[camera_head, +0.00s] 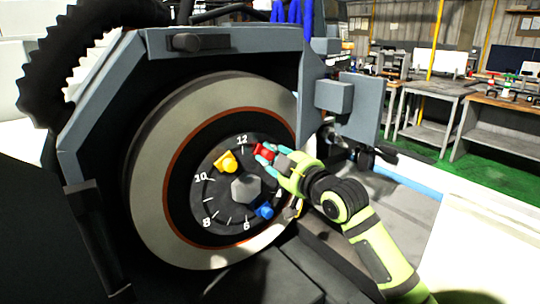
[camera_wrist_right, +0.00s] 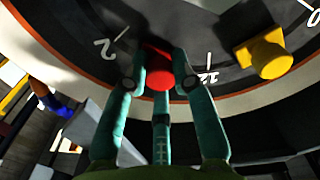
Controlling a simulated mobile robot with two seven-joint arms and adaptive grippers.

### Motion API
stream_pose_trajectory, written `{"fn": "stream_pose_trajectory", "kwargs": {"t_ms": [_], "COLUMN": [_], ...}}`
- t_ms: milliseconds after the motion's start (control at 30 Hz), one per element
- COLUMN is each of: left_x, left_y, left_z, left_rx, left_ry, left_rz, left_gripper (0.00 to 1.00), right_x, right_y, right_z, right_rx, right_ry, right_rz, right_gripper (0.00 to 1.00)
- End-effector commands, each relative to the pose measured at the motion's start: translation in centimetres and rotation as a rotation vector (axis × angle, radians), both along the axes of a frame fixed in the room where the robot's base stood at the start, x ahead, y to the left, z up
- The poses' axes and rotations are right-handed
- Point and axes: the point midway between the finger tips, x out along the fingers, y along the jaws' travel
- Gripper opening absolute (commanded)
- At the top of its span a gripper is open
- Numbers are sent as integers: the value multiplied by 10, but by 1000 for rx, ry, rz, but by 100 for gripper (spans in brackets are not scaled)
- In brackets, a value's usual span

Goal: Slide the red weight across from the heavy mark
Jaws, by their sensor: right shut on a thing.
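The red weight (camera_head: 264,152) sits on the dark dial (camera_head: 212,190) of the grinding wheel, on the upper right between the 12 and the 4. In the right wrist view the red weight (camera_wrist_right: 158,68) lies between the 2 and the 12. My right gripper (camera_head: 268,156) is shut on it, with teal fingers on both sides in the right wrist view (camera_wrist_right: 160,78). A yellow weight (camera_head: 227,163) sits at the dial's upper left and a blue weight (camera_head: 265,211) at its lower right. I cannot make out a heavy mark. My left gripper is not in view.
The pale wheel (camera_head: 150,200) surrounds the dial, inside a grey guard (camera_head: 225,42). Workbenches (camera_head: 432,88) stand far back on the right.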

Motion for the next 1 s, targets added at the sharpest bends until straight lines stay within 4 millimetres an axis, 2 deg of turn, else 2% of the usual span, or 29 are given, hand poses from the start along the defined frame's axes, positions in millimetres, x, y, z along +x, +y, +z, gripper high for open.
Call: {"fn": "stream_pose_trajectory", "kwargs": {"t_ms": [100,200,633,1000], "left_x": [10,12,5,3], "left_y": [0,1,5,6], "left_z": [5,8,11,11], "left_rx": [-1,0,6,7], "left_ry": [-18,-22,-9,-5], "left_rz": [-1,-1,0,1], "left_gripper": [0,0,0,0], "right_x": [4,7,16,18], "right_y": [-4,-8,-20,-23], "right_z": [-7,-10,-32,-38], "right_rx": [47,101,316,379], "right_ry": [46,84,244,291], "right_rz": [-1,-1,0,1], "right_gripper": [0,0,0,0]}}
